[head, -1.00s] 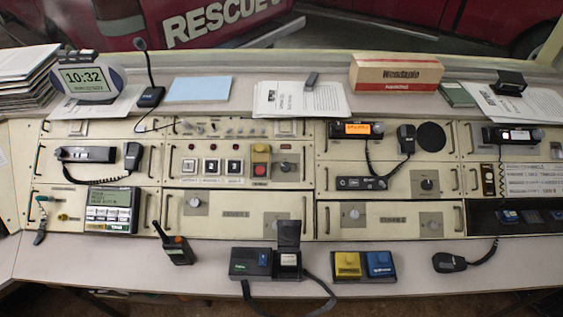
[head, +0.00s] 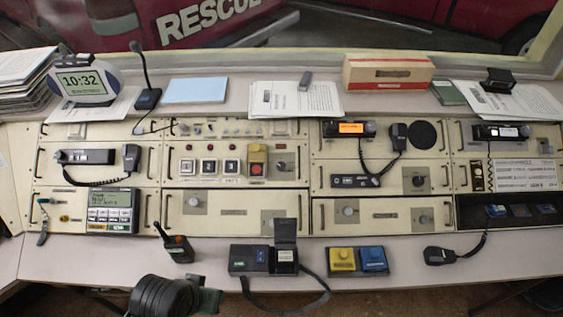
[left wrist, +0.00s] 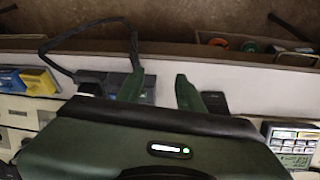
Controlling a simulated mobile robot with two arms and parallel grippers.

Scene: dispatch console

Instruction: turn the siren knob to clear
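Several round knobs are on the cream console panels, and their labels are too small to read, so I cannot tell which is the siren knob. One dark knob (head: 280,166) is right of the yellow and red buttons, another dark knob (head: 418,181) is further right. Pale knobs (head: 193,201) are on the lower panels. My left arm shows at the bottom edge of the head view, in front of the console. In the left wrist view my left gripper (left wrist: 157,87) has its green fingers apart with nothing between them. It is away from all knobs. My right gripper is not in view.
On the front ledge are a handheld radio (head: 178,248), a black box with a raised lid (head: 250,259) and a cable, a yellow and blue button box (head: 358,260), and a microphone (head: 440,256). Bare ledge lies between them. Papers and a red-white box (head: 388,72) are behind.

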